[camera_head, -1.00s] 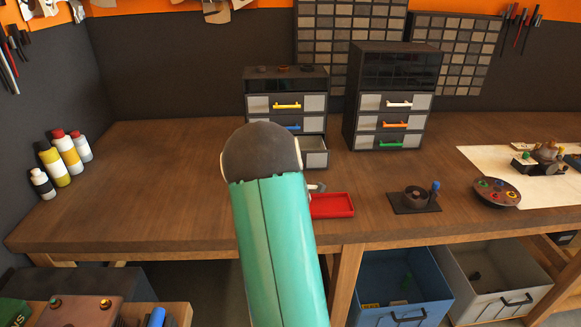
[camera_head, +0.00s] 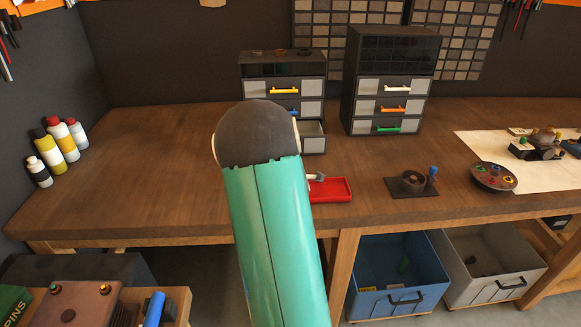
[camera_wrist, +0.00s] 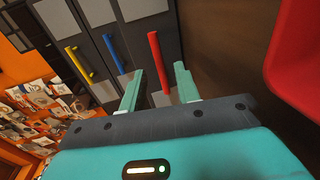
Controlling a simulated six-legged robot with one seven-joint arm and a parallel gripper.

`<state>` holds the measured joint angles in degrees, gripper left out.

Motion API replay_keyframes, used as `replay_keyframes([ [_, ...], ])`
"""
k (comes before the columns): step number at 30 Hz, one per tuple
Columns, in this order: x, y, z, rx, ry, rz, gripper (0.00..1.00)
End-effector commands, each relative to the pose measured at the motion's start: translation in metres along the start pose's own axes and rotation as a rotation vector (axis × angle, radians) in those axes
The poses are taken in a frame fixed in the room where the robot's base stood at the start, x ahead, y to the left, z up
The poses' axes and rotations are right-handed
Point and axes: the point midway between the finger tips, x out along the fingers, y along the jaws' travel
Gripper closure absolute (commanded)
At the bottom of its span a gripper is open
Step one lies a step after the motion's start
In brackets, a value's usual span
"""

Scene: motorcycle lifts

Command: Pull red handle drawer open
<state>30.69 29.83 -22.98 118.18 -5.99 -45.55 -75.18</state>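The red handle (camera_wrist: 154,55) shows in the wrist view as an upright-looking bar on a dark and grey drawer front. My gripper (camera_wrist: 159,70) is open, with one finger on each side of the red handle's lower part; whether either finger touches it I cannot tell. In the head view the left drawer cabinet (camera_head: 283,58) stands on the bench. Its bottom drawer (camera_head: 313,143) juts out a little from the drawers above. My arm hides the red handle and my gripper in that view.
The yellow handle (camera_head: 285,90) and blue handle (camera_wrist: 115,52) sit on neighbouring drawers. A second cabinet (camera_head: 391,68) stands to the right. A red tray (camera_head: 331,189) lies on the bench (camera_head: 150,170) close in front. Bottles (camera_head: 54,146) stand far left. The bench's left middle is clear.

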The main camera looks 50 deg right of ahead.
Motion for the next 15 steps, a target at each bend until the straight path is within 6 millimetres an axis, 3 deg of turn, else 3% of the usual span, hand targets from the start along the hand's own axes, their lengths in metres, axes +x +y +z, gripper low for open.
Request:
replay_keyframes([
  [9, -0.071, 0.001, -0.001, 0.002, 0.001, 0.001, 0.68],
  [15, -0.100, 0.001, -0.001, 0.001, 0.001, 0.000, 0.68],
])
